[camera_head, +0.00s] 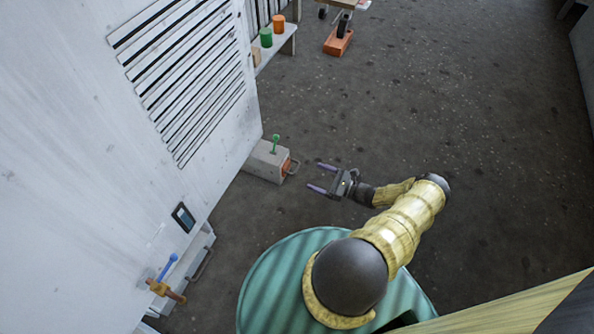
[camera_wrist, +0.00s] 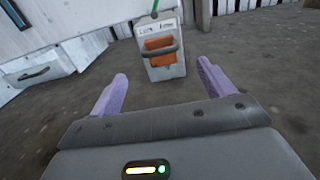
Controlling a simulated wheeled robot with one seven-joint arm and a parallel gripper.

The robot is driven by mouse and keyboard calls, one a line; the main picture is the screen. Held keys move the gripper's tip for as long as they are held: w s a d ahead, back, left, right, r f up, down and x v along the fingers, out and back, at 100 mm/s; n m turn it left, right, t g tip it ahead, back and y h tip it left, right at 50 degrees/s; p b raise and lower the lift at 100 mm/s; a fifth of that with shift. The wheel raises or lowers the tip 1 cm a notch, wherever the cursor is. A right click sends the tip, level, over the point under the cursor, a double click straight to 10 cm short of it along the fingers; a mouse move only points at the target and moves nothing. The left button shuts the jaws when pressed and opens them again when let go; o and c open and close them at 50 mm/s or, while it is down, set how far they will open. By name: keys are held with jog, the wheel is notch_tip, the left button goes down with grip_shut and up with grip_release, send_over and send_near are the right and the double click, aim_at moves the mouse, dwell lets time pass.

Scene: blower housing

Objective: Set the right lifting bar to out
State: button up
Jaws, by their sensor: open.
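A grey box (camera_head: 262,163) with an orange front panel (camera_wrist: 160,47) stands at the foot of the white housing. A dark bar handle (camera_wrist: 161,50) crosses this panel; in the head view the handle (camera_head: 294,167) sticks out from the box's right end. In the wrist view this is the right-hand of two bars; the left bar (camera_wrist: 34,74) is on a pale block. I cannot tell the exact setting of the right bar. My gripper (camera_head: 315,177) is open and empty, its purple fingers pointing at the box and apart from the bar.
A green lever (camera_head: 275,143) rises from the box top. The white housing wall (camera_head: 90,130) fills the left, with a blue lever (camera_head: 168,266) and an orange-brown handle (camera_head: 166,290) low down. A shelf (camera_head: 277,43) with small cylinders stands behind.

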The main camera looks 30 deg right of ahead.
aim_at(297, 168)
jog(key=b+x, duration=0.2)
jog(key=x, duration=0.6)
jog(key=shift+w+a+f+b, duration=0.1)
jog(key=shift+w+a+b, duration=0.1)
jog(key=shift+b, duration=0.15)
jog(key=shift+w+a, duration=0.2)
jog(key=shift+w, duration=0.05)
jog(key=c, duration=1.3)
jog(key=shift+o, duration=0.2)
